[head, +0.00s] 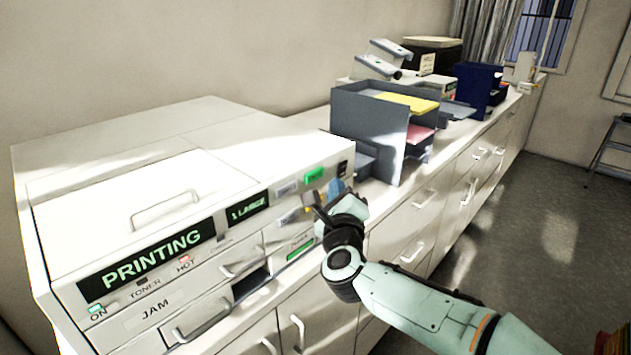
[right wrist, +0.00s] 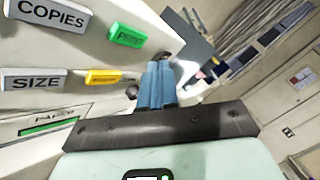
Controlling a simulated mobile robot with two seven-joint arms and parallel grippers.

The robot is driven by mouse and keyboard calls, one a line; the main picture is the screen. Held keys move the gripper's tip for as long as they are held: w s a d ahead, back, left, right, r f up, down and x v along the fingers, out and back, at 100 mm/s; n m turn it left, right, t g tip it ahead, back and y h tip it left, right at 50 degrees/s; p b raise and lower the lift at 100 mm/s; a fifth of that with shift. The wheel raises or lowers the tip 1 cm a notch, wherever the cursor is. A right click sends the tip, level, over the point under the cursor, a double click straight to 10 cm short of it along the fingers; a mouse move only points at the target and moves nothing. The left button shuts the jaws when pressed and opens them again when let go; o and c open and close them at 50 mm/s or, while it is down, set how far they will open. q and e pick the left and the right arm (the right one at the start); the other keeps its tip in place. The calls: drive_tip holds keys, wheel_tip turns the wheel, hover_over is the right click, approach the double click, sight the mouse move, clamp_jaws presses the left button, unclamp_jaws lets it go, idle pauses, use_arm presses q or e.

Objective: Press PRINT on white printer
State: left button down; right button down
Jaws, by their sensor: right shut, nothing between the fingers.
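The white printer (head: 150,140) fills the left of the head view. Its left display (head: 150,262) reads PRINTING and its right display (head: 247,207) reads 1 LARGE. The green PRINT button (head: 313,174) is at the upper right of its front; it also shows in the right wrist view (right wrist: 126,35). My right gripper (right wrist: 157,68) is shut and empty, its blue fingertips close together. In the wrist view they are below and right of the green button, right of a yellow button (right wrist: 103,77). Whether they touch the panel is unclear. My left gripper is not in view.
A grey COPIES button (right wrist: 47,14) and a grey SIZE button (right wrist: 35,80) sit left of the green and yellow ones. A dark grey paper organizer (head: 368,125) stands on the counter right of the printer. Open floor (head: 540,220) lies to the right.

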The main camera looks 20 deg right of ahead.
drive_tip(key=shift+s+d+b, duration=0.25)
drive_tip(key=shift+s+b, duration=0.05)
drive_tip(key=shift+s, duration=0.3)
drive_tip(key=shift+s+d+b, duration=0.25)
drive_tip(key=shift+s, duration=0.35)
